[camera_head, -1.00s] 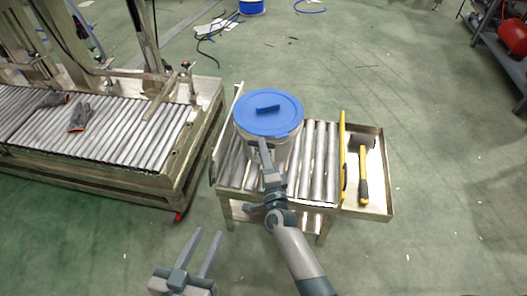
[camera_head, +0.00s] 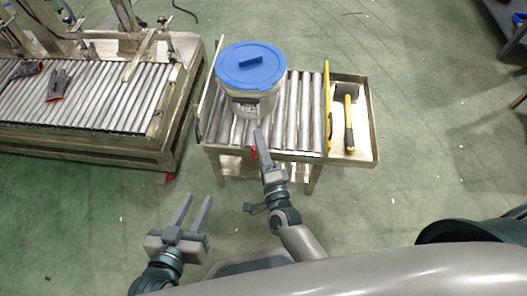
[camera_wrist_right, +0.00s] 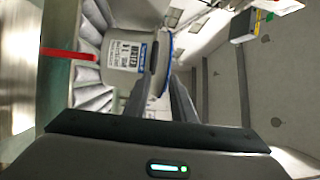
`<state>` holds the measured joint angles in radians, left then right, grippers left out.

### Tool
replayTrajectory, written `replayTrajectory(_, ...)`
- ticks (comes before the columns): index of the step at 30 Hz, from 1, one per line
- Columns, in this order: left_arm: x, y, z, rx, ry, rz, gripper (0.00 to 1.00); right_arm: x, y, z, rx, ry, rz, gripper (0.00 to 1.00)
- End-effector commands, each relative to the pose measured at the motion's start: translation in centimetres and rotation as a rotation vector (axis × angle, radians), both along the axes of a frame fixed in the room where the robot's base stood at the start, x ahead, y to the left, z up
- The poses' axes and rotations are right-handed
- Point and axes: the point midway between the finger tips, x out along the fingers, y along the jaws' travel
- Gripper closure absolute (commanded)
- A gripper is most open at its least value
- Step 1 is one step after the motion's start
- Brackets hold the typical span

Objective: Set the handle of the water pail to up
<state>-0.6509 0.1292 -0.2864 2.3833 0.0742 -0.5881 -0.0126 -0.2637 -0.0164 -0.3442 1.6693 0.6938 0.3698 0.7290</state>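The white water pail (camera_head: 270,104) with a blue lid (camera_head: 236,76) stands upright on the roller stand. A small blue grip stands on the lid. The right wrist view also shows the pail's labelled side (camera_wrist_right: 120,55), turned sideways. My left gripper (camera_head: 194,203) is open and empty, low in front of the stand.
The stand's rollers (camera_head: 304,110) lie bare right of the pail. A yellow bar (camera_head: 327,105) edges them, beside a side tray (camera_head: 365,135) holding a yellow-handled hammer (camera_head: 349,125).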

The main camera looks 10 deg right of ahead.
Motion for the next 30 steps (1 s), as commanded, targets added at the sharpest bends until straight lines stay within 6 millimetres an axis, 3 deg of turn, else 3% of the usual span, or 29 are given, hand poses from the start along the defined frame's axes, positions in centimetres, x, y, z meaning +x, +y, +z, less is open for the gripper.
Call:
replayTrajectory(3,-0.1,0.1,-0.3,0.005,0.014,0.000,0.69,-1.9,-0.2,-0.3,-0.001,0.001,0.000,0.77)
replayTrajectory(9,-0.2,0.1,-0.3,0.004,0.019,0.000,0.69,-3.5,-0.3,-0.4,0.000,0.000,0.000,0.77)
replayTrajectory(30,-0.4,-0.2,-0.4,0.000,0.024,-0.002,0.69,-3.7,-0.3,-0.4,-0.005,0.000,0.001,0.77)
